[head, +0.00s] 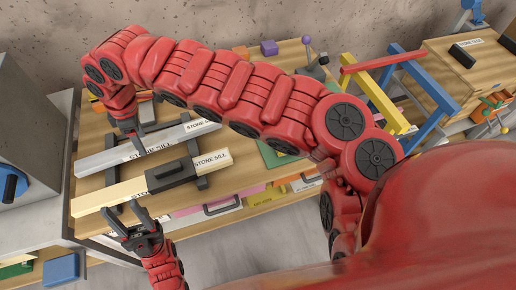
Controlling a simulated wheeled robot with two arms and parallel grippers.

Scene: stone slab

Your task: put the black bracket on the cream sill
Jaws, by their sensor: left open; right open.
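The cream sill (97,201) is a long pale bar lying on dark supports on the wooden bench, with "STONE SILL" lettering near its right end. The black bracket (172,175) rests on top of the cream sill, right of its middle. My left gripper (127,219) is open and empty by the near left end of the cream sill, apart from the bracket. My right gripper (138,138) is open, reaching down over the grey-white sill (100,160) behind the cream one. Its fingertips are small, and I cannot tell whether they touch that sill.
Yellow and blue trestle-like frames (375,95) stand to the right. A wooden box (455,75) with a dark block on it is at the far right. A purple block (268,48) lies at the back. My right arm crosses above the bench and hides part of it.

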